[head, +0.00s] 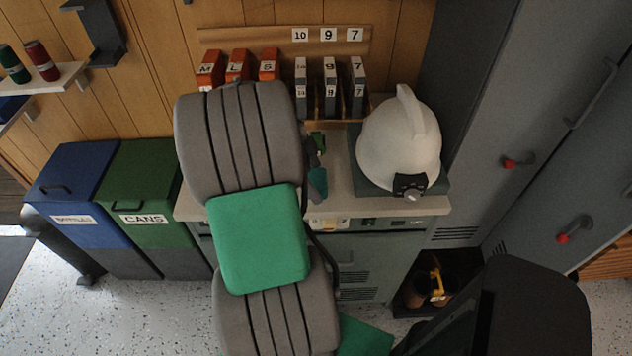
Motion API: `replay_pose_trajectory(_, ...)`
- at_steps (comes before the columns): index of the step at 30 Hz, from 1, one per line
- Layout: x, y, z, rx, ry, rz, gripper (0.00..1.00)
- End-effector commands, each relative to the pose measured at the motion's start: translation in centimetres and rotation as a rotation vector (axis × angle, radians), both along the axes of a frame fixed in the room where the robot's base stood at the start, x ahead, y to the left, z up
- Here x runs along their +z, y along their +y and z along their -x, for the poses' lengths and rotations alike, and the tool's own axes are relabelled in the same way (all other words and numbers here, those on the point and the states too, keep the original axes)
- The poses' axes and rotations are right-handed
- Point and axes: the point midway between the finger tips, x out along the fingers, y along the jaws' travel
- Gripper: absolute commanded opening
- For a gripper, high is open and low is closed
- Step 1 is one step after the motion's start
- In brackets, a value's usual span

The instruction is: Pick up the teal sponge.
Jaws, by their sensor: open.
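A small teal piece, which looks like the teal sponge (318,184), shows on the worktop (342,200) just right of my grey and green arm. Its left part seems hidden behind the arm. My gripper (313,153) is mostly hidden behind my arm; only a dark grey part with a bit of green shows, just above the sponge in the picture. The jaws are open, and I see nothing held. I cannot tell whether the gripper touches the sponge.
A white helmet (398,145) stands on the worktop's right. Behind are orange boxes (238,66) and numbered grey binders (330,87). Blue (72,190) and green (145,190) bins stand left. Grey lockers (520,130) stand right. A narrow worktop strip between arm and helmet is clear.

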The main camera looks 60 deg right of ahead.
Motion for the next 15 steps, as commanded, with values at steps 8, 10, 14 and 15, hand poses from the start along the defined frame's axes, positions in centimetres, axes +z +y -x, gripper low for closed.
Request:
replay_pose_trajectory(8, 0.04, 0.01, -0.04, 0.001, 0.000, 0.000, 0.83)
replay_pose_trajectory(10, 0.04, 0.01, -0.04, 0.001, 0.000, 0.000, 0.77)
replay_pose_trajectory(14, 0.05, 0.01, -0.04, 0.001, 0.000, 0.000, 0.66)
replay_pose_trajectory(15, 0.05, 0.01, -0.04, 0.001, 0.000, 0.000, 0.63)
